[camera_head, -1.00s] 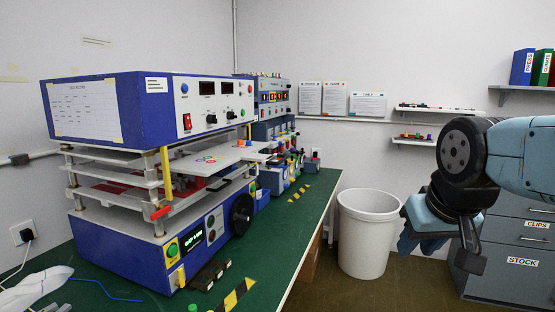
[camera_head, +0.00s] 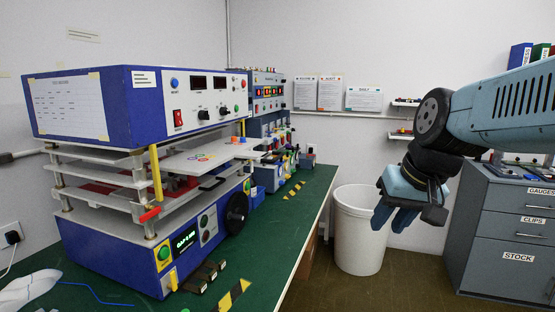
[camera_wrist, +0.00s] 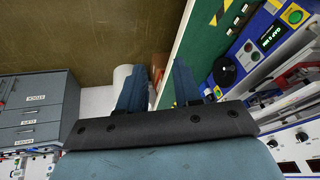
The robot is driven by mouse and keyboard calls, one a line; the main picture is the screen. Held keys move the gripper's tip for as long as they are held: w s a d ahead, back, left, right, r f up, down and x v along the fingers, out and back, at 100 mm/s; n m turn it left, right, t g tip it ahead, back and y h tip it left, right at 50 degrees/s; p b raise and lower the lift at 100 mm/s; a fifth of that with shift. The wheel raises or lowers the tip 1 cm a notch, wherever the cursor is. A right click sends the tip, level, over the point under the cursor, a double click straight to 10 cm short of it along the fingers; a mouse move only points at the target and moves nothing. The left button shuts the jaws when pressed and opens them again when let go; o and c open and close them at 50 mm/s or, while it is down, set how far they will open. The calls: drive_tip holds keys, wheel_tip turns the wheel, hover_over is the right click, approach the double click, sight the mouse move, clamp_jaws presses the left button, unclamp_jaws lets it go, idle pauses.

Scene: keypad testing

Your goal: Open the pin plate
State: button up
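The blue and white test machine (camera_head: 120,200) stands on the green bench at the left, with stacked white plates between its upper box and its base. One white plate (camera_head: 208,158) with coloured rings sticks out to the right; I cannot tell whether it is the pin plate. A red handle (camera_head: 150,214) sits at the machine's front corner below a yellow bar (camera_head: 155,173). My gripper (camera_head: 393,217) is empty, fingers pointing down, right of the bench and well apart from the machine. The wrist view shows its two blue fingers (camera_wrist: 158,90) apart.
A white bin (camera_head: 360,235) stands on the floor below and behind my gripper. Grey drawers (camera_head: 500,240) stand at the right. More devices line the green bench (camera_head: 290,215) at the back.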

drive_tip(key=w+a+r+m+g+y, duration=0.1)
drive_tip(key=w+a+y, duration=0.25)
drive_tip(key=w, duration=0.55)
drive_tip(key=w+a+r+g+y, duration=0.1)
drive_tip(key=w+a+y, duration=0.2)
drive_tip(key=w+a, duration=0.35)
drive_tip(key=m+t+y, duration=0.3)
drive_tip(key=y, duration=0.3)
approach(279, 156)
drive_tip(key=x, duration=1)
drive_tip(key=shift+w+a+f, duration=0.15)
drive_tip(key=shift+f, duration=0.25)
drive_tip(key=shift+c, duration=0.4)
clamp_jaws()
